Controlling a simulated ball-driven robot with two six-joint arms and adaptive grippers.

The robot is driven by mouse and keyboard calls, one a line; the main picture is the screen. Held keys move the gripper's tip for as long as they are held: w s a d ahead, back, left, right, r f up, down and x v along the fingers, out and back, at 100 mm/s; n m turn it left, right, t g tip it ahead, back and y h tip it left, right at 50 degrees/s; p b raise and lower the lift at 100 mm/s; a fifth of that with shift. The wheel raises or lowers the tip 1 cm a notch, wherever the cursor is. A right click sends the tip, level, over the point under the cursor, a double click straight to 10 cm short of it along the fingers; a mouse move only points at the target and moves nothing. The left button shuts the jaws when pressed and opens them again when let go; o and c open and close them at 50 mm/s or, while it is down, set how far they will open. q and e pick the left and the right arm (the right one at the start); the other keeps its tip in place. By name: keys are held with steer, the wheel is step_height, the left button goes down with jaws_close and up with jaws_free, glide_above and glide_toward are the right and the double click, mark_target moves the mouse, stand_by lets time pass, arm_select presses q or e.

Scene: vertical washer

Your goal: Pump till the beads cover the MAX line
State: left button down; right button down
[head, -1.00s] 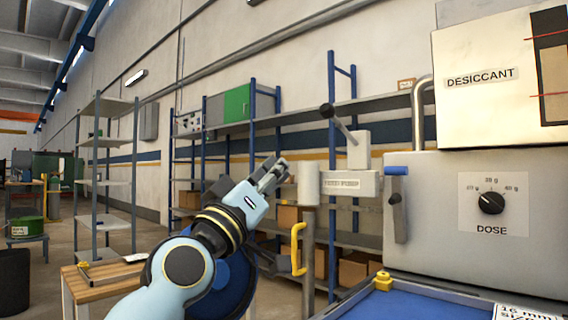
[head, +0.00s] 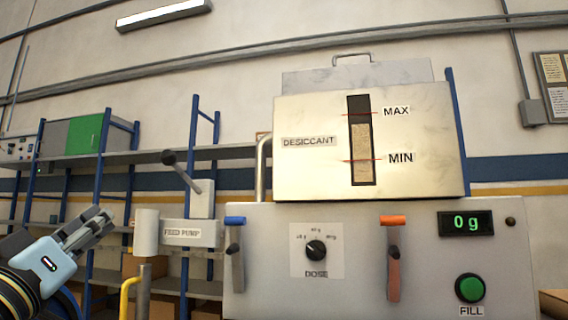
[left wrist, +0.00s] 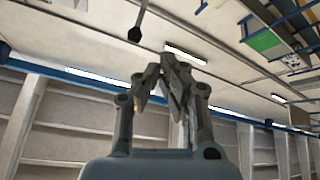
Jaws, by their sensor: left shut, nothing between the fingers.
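The desiccant hopper (head: 230,165) stands on the grey machine. In its narrow window tan beads (head: 362,150) fill the lower and middle part, with a dark gap above. Their top edge looks slightly below the red line by the MAX label (head: 396,111) and well above the MIN label (head: 401,158). The feed pump (head: 190,233) is left of the hopper; its lever tilts up-left to a black knob (head: 168,157). My left gripper (head: 103,216) is shut and empty, left of the pump and below the knob, apart from it. In the left wrist view the gripper (left wrist: 172,65) is also shut, near a dark knob on a rod (left wrist: 135,34).
The machine front has a dose dial (head: 316,248), a blue-topped lever (head: 235,250), an orange-topped lever (head: 393,255), a display reading 0 g (head: 466,222) and a green FILL button (head: 469,288). A yellow handle (head: 127,298) stands below the pump. Shelving (head: 105,160) is behind.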

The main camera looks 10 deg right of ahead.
steer(key=shift+w+d, duration=0.1)
steer(key=shift+w, duration=0.05)
stand_by(0.6)
